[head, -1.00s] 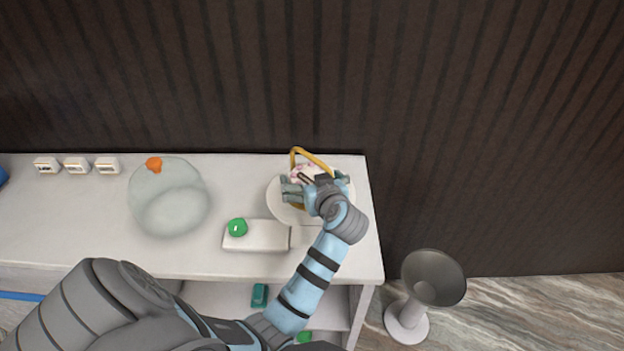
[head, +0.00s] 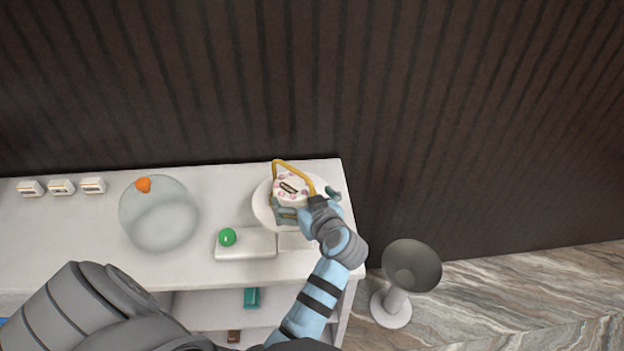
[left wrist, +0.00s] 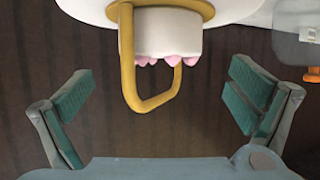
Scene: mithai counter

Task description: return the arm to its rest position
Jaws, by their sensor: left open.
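My left gripper (head: 309,203) is open, at the right front side of a white round sweet-like item (head: 290,185) with pink bits on top and a yellow handle (head: 303,170). The item sits on a white plate (head: 262,213) near the counter's right end. In the left wrist view the two teal finger pads (left wrist: 160,105) stand wide apart with nothing clamped between them. There the white item (left wrist: 165,33) and its yellow handle (left wrist: 128,75) lie ahead of the fingers. My right gripper is not in view.
A glassy round dish (head: 160,225) with an orange piece (head: 143,184) stands left on the counter (head: 60,240). A white block (head: 246,245) bears a green round thing (head: 228,237). Small white labels (head: 61,187) line the back edge. A grey flared stand (head: 411,268) is on the floor at right.

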